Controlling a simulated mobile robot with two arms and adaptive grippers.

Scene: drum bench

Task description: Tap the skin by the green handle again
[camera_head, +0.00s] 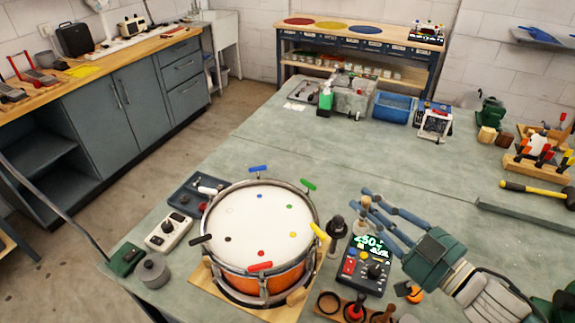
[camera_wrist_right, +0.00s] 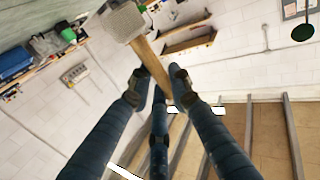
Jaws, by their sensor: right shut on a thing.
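The drum (camera_head: 262,277) stands on the bench with a white skin (camera_head: 258,222) and a metal rim. The green handle (camera_head: 308,184) is at the rim's upper right. A green dot (camera_head: 289,206) is on the skin near it. My right gripper (camera_head: 362,214) is right of the drum, apart from the skin. In the right wrist view its dark blue fingers (camera_wrist_right: 160,86) are shut on the wooden handle (camera_wrist_right: 150,62) of a mallet. The mallet's pale grey block head (camera_wrist_right: 124,21) is beyond the fingers. My left gripper is not in view.
A control box with a green display (camera_head: 363,268) stands right of the drum, below my right gripper. A dark knobbed post (camera_head: 337,228) stands between them. A yellow handle (camera_head: 320,231) is on the drum's right rim.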

